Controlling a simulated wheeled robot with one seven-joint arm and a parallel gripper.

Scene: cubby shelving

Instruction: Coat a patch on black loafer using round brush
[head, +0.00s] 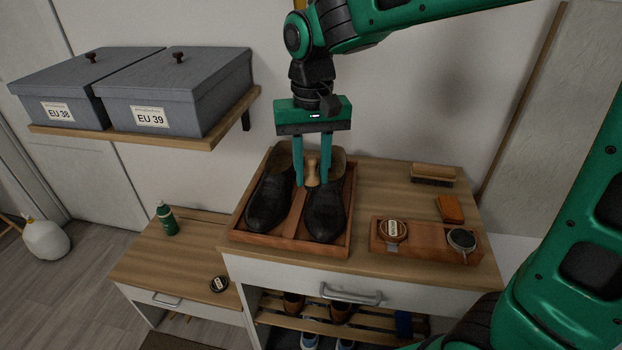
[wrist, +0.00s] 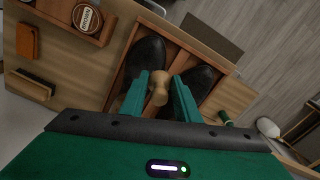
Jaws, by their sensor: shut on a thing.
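Two black loafers stand side by side in a wooden tray (head: 236,236), the left loafer (head: 268,206) and the right loafer (head: 325,213). The wrist view shows them too, one loafer (wrist: 146,57) and the other (wrist: 201,79). My gripper (head: 312,180) points down over the tray, between the loafers' rear parts. It is shut on the wooden handle of the round brush (head: 312,173), which also shows in the wrist view (wrist: 158,92). The brush's bristle end is hidden, so I cannot tell whether it touches a loafer.
A wooden holder (head: 428,256) right of the tray carries a labelled tin (head: 392,231) and a dark round tin (head: 461,240). A flat brush (head: 433,174) and orange block (head: 450,209) lie behind. Grey boxes (head: 171,88) sit on the left shelf. A green bottle (head: 167,218) stands lower left.

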